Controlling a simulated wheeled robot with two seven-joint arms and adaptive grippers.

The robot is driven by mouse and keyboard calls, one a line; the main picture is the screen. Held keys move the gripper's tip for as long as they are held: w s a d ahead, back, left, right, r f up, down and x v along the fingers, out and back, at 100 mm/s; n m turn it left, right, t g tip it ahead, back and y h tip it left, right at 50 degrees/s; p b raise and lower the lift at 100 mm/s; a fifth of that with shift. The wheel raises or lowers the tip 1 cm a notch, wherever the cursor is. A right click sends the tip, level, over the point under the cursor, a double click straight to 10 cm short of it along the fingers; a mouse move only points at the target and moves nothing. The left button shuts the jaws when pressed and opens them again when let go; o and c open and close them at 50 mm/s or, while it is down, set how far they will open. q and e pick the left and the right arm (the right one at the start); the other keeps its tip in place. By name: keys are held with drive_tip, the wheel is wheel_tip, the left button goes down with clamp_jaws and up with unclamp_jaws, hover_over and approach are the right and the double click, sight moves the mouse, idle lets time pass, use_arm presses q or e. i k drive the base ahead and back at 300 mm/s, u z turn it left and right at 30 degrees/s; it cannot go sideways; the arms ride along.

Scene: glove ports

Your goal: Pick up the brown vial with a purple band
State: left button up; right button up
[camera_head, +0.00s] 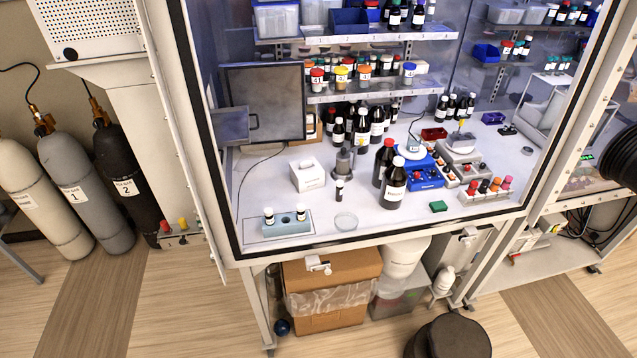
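A small dark brown vial (339,190) with a pale label stands upright on the cabinet floor, left of the large bottles. Two small vials with white caps, one on the left (269,215) and one on the right (301,212), stand in a light blue rack (286,224) at the front left. No purple band can be made out on any of these vials at this size. Neither of my grippers is in view.
The cabinet's dark front frame (380,242) borders the work floor. Shelves above hold many bottles.

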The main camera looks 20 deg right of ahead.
sight(340, 183)
drive_tip(key=z, duration=0.25)
drive_tip(key=i, duration=0.7)
drive_tip(key=z, duration=0.45)
